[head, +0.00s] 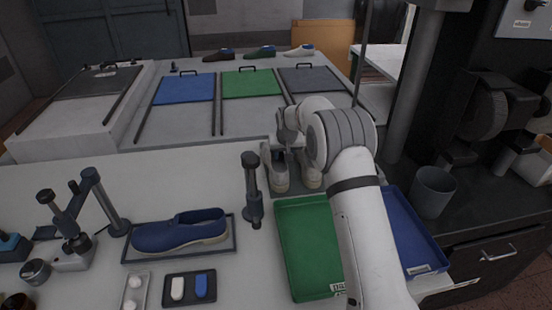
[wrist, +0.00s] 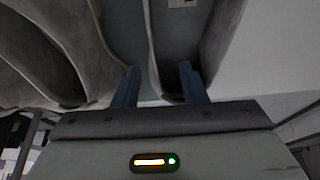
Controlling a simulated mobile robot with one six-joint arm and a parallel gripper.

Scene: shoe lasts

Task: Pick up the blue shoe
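The blue shoe (head: 180,232) lies on a dark shallow tray (head: 133,257) at the left of the near table, toe to the left, with a pale sole edge. My gripper (head: 287,145) is well to its right and farther back, over a pair of grey-white shoes (head: 279,174). In the wrist view my two blue fingers (wrist: 160,87) stand apart, with pale shoe walls (wrist: 151,45) close ahead of them. I cannot tell whether the fingers touch these. The blue shoe is not in the wrist view.
A green tray (head: 308,245) and a blue tray (head: 425,262) lie at the right. A dark post (head: 252,190) stands right of the blue shoe, and another post (head: 104,200) stands left. A small dark tray (head: 190,288) is in front.

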